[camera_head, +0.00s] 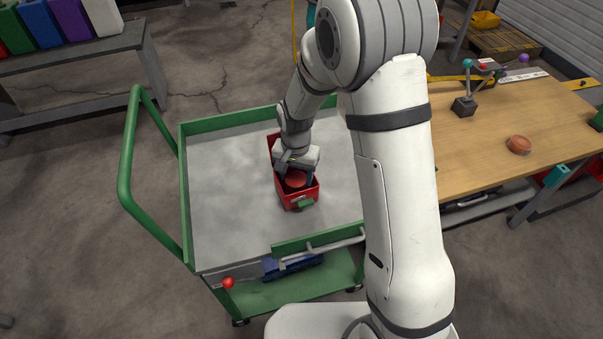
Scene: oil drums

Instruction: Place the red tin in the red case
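The red case (298,197) is open on the grey top of the green cart, with a green part on its near end. A round red tin (295,180) shows inside the case, at its near part. My gripper (296,174) reaches down into the case at the tin, with one dark finger at the tin's left. The other finger is not clear, and I cannot tell whether the fingers touch the tin. My gripper and wrist hide the middle of the case.
The cart top (232,180) is otherwise clear, within green rims (225,119). A wooden table (480,150) at the right bears a brownish-red round object (519,145) and a small dark stand (464,106). Several coloured binders (72,20) stand on a grey bench at the upper left.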

